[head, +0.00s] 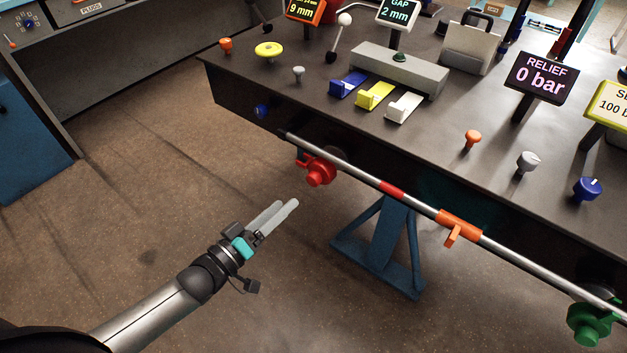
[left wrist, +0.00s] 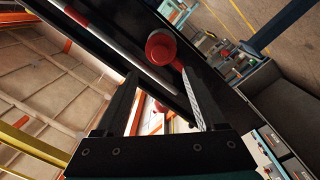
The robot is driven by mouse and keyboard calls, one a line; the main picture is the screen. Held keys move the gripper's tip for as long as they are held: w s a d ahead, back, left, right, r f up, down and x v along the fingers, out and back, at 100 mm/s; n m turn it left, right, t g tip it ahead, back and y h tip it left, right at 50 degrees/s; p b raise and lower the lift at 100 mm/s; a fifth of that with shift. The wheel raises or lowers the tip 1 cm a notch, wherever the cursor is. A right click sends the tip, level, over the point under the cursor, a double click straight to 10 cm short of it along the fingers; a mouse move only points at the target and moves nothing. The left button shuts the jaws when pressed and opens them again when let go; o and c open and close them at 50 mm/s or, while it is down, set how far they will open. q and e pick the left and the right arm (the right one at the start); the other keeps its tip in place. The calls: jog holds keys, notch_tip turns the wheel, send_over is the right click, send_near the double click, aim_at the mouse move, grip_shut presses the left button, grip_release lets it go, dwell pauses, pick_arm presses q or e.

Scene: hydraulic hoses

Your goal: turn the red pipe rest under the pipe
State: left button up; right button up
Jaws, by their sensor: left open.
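The red pipe rest (head: 318,171) sits on the front face of the bench, at the left part of the pipe. The pipe (head: 350,168) is a long silver rod with a red band, running along the bench front. My left gripper (head: 285,209) is open and empty, below and left of the red rest, apart from it. In the left wrist view the red rest (left wrist: 161,47) shows beyond the fingers of the gripper (left wrist: 165,85), with the pipe (left wrist: 125,50) beside it. My right gripper is not in view.
An orange clamp (head: 459,227) sits on the pipe, and a green rest (head: 590,322) is at its right end. The bench top (head: 440,140) carries knobs, levers and displays such as the RELIEF sign (head: 541,77). A blue bench leg (head: 393,245) stands below. The floor around my gripper is clear.

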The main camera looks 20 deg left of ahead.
aim_at(311, 181)
pick_arm(q)
jog(key=b+x, duration=0.2)
jog(key=x, duration=0.7)
jog(key=shift+w+b, duration=0.15)
jog(key=shift+b, duration=0.2)
jog(key=shift+x, duration=0.95)
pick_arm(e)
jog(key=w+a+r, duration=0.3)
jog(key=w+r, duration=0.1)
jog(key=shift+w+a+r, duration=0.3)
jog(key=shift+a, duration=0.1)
pick_arm(q)
jog(key=shift+c, duration=0.4)
grip_shut()
